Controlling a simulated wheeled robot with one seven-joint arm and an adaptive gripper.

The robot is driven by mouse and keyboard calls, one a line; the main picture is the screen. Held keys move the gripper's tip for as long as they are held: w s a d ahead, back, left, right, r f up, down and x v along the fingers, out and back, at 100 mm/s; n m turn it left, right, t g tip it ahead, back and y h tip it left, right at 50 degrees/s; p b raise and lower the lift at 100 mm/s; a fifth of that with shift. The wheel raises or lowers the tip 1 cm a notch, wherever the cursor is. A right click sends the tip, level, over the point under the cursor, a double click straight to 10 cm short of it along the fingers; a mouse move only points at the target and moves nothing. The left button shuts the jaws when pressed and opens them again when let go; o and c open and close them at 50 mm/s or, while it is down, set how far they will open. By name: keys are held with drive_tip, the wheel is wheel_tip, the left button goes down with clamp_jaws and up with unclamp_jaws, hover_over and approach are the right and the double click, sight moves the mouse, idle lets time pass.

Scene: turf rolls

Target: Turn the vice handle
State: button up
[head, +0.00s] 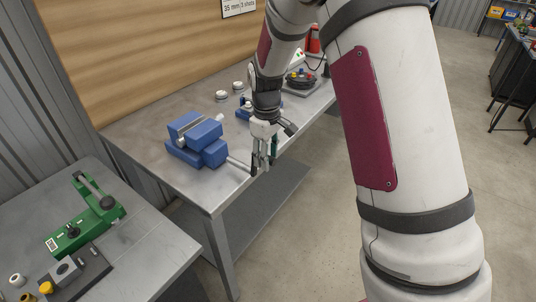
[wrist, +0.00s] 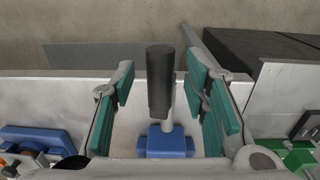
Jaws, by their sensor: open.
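The blue vice (head: 188,150) sits on the near part of the long grey workbench, and its silver rod (head: 238,163) reaches out toward the bench's front edge. In the wrist view the vice handle shows as a dark cylindrical grip (wrist: 160,78) beside the silver rod, with a blue block of the vice (wrist: 166,144) below. My gripper (head: 263,164) is at the rod's outer end, pointing down. Its teal-padded fingers are open, one on each side of the dark grip in the wrist view, with gaps on both sides. In the head view the fingers hide the handle's end.
The workbench (head: 150,133) also holds a smaller blue device (head: 243,113), two small white round pieces and a dark round fixture (head: 300,82). A second table (head: 150,235) at left carries a green device (head: 85,215). Open floor lies right of the bench.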

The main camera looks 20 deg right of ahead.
clamp_jaws()
drive_tip(key=shift+s+a, duration=0.1)
